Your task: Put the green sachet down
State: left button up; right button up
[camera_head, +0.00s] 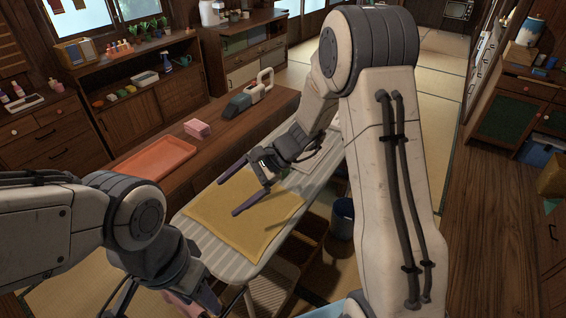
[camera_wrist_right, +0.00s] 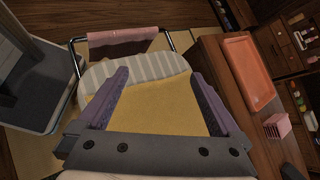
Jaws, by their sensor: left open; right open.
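I cannot make out the green sachet for certain in either view. My right gripper (camera_head: 228,197) is open, its purple fingers spread above a yellow cloth (camera_head: 222,218) that lies flat on a striped ironing board (camera_head: 185,228). In the right wrist view nothing shows between the open fingers (camera_wrist_right: 160,73) except the yellow cloth (camera_wrist_right: 158,103) and the board's striped end (camera_wrist_right: 150,66) beneath. My left gripper (camera_head: 165,298) is open at the bottom edge of the head view, near the board's near end, and partly cut off.
A low wooden table beside the board holds an orange tray (camera_head: 153,160), a pink stack (camera_head: 198,129) and a grey handheld appliance (camera_head: 247,96). A pink cloth (camera_wrist_right: 125,35) hangs on a bar past the board's end. A dark blue bin (camera_head: 342,218) stands right of the board.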

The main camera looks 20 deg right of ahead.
jog(key=w+d+f+m+t, duration=0.3)
jog(key=w+d+m, duration=0.1)
jog(key=d, duration=0.3)
jog(key=w+d+f+m+t+h+p, duration=0.1)
jog(key=w+d+f+m+t, duration=0.2)
jog(key=w+d, duration=0.4)
jog(key=w+d+f+m+t, duration=0.4)
jog(key=w+d+m, duration=0.1)
jog(key=d+m, duration=0.2)
jog(key=shift+w+f+h, duration=0.3)
jog(key=shift+w, duration=0.1)
jog(key=p+x, duration=0.2)
jog(key=x, duration=0.3)
jog(key=shift+w+r, duration=0.1)
jog(key=shift+w, duration=0.3)
jog(key=shift+w+a, duration=0.1)
jog(key=shift+w, duration=0.15)
jog(key=shift+c, duration=0.3)
jog(key=c, duration=1.4)
